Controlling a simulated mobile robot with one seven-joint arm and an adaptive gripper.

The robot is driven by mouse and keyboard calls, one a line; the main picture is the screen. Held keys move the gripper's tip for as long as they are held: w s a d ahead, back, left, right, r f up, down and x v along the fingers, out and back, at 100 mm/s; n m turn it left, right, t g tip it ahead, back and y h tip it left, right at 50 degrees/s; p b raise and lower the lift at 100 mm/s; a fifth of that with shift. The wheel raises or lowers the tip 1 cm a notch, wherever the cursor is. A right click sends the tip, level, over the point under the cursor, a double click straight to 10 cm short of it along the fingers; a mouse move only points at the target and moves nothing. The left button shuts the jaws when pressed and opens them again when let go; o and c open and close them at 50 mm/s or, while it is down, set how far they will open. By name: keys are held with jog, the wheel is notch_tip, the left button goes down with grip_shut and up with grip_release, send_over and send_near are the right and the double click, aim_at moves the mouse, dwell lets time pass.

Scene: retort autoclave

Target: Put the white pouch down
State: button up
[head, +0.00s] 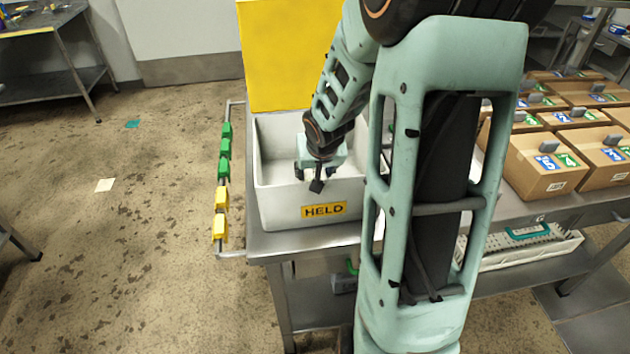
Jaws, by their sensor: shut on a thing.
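My gripper (317,183) is over the white bin (283,213) with the yellow HELD label, near its front wall. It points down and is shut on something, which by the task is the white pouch. I cannot make out the pouch: the gripper, the arm and the bin's front wall hide that spot, and the bin is white too. I cannot tell whether the pouch touches the bin's floor. The part of the bin's inside that shows on the left looks empty.
A yellow panel (272,55) stands behind the bin. Green and yellow tags (222,197) hang on a rail at the left. Cardboard boxes (545,165) stand on the steel table at the right. My arm hides the table's middle. Open floor lies to the left.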

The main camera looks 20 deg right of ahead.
jog(key=shift+f, duration=0.9)
jog(key=shift+f+b, duration=0.25)
jog(key=shift+b, duration=0.2)
jog(key=o, duration=1.3)
jog(key=shift+r, duration=0.1)
jog(key=shift+r+p, duration=0.5)
jog(key=p+v, duration=0.7)
jog(key=v, duration=0.4)
jog(key=shift+s, duration=0.2)
